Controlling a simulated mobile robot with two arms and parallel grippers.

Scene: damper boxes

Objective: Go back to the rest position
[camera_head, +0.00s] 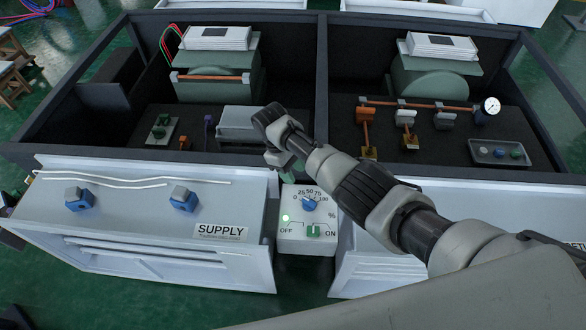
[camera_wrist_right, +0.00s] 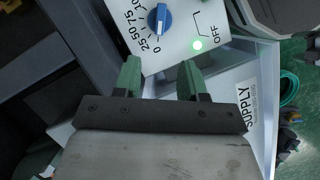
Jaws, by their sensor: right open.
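My right arm reaches in from the lower right in the head view. Its gripper (camera_head: 283,165) is above and just behind the control box (camera_head: 305,245). In the right wrist view the two green fingers of the right gripper (camera_wrist_right: 158,80) are apart with nothing between them. The control box also shows there (camera_wrist_right: 180,50), beyond the fingertips, with its blue dial (camera_wrist_right: 159,19) and a lit green lamp (camera_wrist_right: 197,44). In the head view the blue dial (camera_head: 309,204) sits above a green OFF/ON switch (camera_head: 313,231), which is toward ON. My left gripper is not in view.
A white SUPPLY panel (camera_head: 222,230) with two blue-and-grey knobs stands left of the control box. Behind are two dark open-topped bays with walls, a copper pipe (camera_head: 425,105), a gauge (camera_head: 491,106) and a small tray (camera_head: 499,153). Green floor shows at the lower left.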

